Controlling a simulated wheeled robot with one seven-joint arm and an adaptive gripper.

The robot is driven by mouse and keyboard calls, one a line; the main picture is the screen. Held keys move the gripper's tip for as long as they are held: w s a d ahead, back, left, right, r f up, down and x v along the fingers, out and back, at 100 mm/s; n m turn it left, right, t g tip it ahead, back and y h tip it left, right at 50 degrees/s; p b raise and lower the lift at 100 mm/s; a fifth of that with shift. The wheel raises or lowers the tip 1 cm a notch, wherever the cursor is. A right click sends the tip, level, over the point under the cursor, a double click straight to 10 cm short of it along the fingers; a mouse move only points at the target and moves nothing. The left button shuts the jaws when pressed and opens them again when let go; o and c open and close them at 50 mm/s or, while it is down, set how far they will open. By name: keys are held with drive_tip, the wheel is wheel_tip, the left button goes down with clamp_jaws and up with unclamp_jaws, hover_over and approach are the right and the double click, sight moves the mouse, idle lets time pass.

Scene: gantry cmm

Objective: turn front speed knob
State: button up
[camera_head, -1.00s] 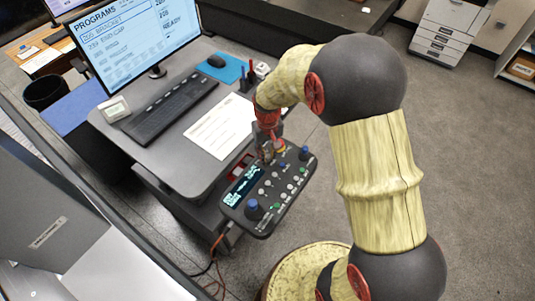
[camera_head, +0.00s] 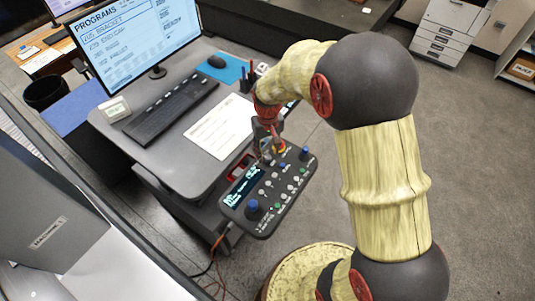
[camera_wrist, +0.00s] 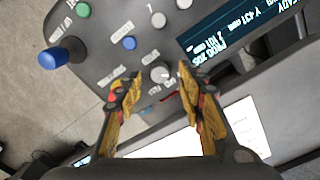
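A dark control pendant (camera_head: 245,226) with a screen, buttons and knobs sits at the desk's front right edge. A light grey knob (camera_wrist: 160,73) on it shows in the wrist view, between the two fingertips of my gripper (camera_wrist: 160,76). The fingers stand apart, one on each side, and gaps show around the knob; I see no contact. In the head view my gripper (camera_head: 269,154) is over the pendant's far part and hides some of it. The printed labels are too small or blurred to read, so I cannot confirm which knob this is.
A tall blue-topped control (camera_wrist: 60,55) stands up near the gripper; another blue-topped one (camera_head: 253,206) is at the pendant's near end. The pendant's screen (camera_wrist: 240,35) is right of the knob. Keyboard (camera_head: 170,108) and paper (camera_head: 218,127) lie on the desk.

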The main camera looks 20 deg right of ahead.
sight(270, 165)
wheel_tip(270, 165, up, 10)
idle(0.3)
drive_tip(key=shift+f, duration=0.15)
drive_tip(key=s+f+t+b, duration=0.2)
drive_tip(key=s+t+b, duration=0.3)
drive_tip(key=s+b, duration=1.3)
drive_tip(key=s, duration=0.4)
drive_tip(key=shift+t, duration=0.3)
drive_tip(key=shift+c, duration=0.6)
idle(0.6)
